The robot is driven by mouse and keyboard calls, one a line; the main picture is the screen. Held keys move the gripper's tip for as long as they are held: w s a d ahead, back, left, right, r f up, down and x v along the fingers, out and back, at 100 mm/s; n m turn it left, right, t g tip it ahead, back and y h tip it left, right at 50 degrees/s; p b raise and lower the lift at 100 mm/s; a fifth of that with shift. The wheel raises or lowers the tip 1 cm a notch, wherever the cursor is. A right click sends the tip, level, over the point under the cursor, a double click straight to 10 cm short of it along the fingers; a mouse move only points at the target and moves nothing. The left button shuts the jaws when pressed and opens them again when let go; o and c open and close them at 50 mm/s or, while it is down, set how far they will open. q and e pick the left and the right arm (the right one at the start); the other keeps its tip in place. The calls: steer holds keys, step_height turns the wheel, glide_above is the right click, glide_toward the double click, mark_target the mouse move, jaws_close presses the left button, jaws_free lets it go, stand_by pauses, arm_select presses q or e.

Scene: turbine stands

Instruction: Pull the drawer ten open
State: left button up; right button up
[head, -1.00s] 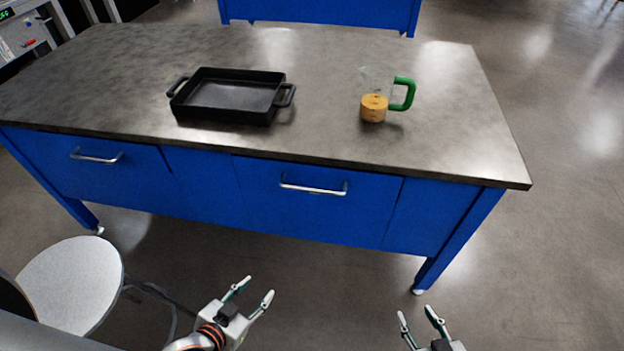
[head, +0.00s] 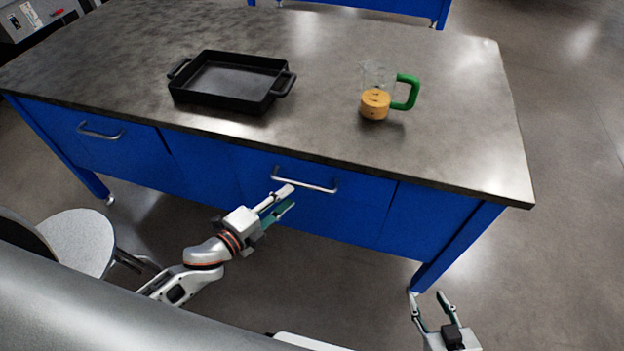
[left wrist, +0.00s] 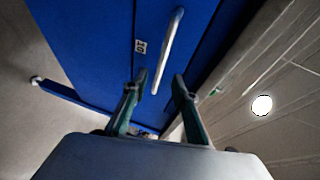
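Drawer ten is a blue drawer front (head: 310,210) with a silver bar handle (head: 305,181), right of the middle of the workbench in the head view. It looks closed. In the left wrist view its label "10" (left wrist: 139,46) shows beside the handle (left wrist: 168,52). My left gripper (head: 286,198) is open and empty, just in front of the drawer and a little below the handle's left end. In the left wrist view the fingers (left wrist: 160,85) point toward the handle and look apart from it. My right gripper (head: 430,297) is open and empty, low at the right, away from the bench.
Another drawer handle (head: 101,131) is at left. A round stool (head: 75,243) stands at lower left.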

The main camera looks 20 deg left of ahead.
mark_target(303, 183)
arm_select(q)
steer(key=shift+w+d, duration=0.25)
steer(key=shift+w, duration=0.4)
steer(key=shift+x, duration=3.15)
steer(key=shift+f, duration=0.1)
jaws_close()
